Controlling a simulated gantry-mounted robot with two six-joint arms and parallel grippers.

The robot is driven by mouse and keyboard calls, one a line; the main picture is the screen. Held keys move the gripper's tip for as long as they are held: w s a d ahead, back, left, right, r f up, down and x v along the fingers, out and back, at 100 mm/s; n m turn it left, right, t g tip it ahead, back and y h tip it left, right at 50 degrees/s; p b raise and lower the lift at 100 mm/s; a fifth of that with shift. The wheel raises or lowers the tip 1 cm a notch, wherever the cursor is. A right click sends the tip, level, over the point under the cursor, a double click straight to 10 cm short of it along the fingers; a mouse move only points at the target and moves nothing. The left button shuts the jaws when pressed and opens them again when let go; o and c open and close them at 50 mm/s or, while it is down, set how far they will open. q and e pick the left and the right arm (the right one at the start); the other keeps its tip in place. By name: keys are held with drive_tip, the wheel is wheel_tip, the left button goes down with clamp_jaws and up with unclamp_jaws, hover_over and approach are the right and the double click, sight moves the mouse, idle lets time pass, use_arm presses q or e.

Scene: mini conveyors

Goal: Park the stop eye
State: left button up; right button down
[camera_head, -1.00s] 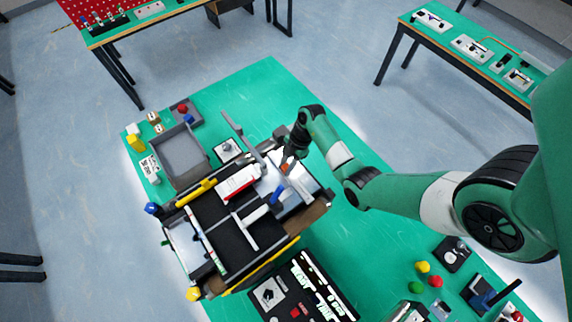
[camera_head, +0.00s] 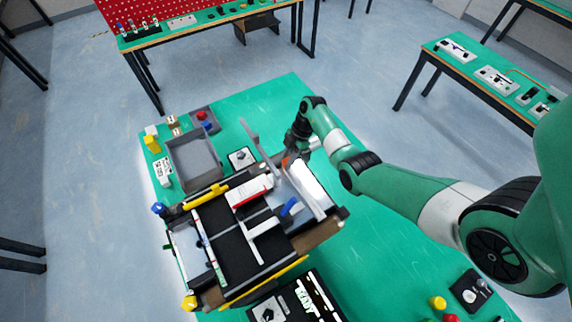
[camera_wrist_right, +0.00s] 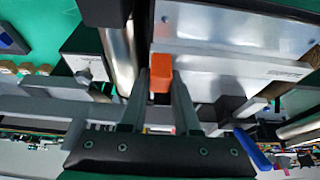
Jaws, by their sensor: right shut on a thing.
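An orange block (camera_wrist_right: 161,72), which may be the stop eye, is between the fingertips of my right gripper (camera_wrist_right: 164,88) in the right wrist view. The fingers are shut on it, beside a metal roller and over a pale metal plate. In the head view my right gripper (camera_head: 292,154) reaches the back right end of the conveyor unit (camera_head: 230,235). The orange block (camera_head: 286,162) shows there as a small patch, partly hidden by the gripper. My left gripper is in neither view.
A grey bin (camera_head: 195,160) and a small box with a knob (camera_head: 242,158) stand behind the conveyor. A blue lever (camera_head: 289,207) is close in front of the gripper, and a long grey bar (camera_head: 258,143) is left of it.

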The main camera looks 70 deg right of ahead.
drive_tip(key=c, duration=0.6)
unclamp_jaws()
drive_tip(key=shift+w+d, duration=0.15)
drive_tip(key=shift+d, duration=0.05)
drive_tip(key=shift+c, duration=0.2)
drive_tip(key=shift+r, duration=0.1)
drive_tip(key=p+v, duration=0.2)
drive_tip(key=v, duration=0.9)
drive_tip(key=shift+r, duration=0.2)
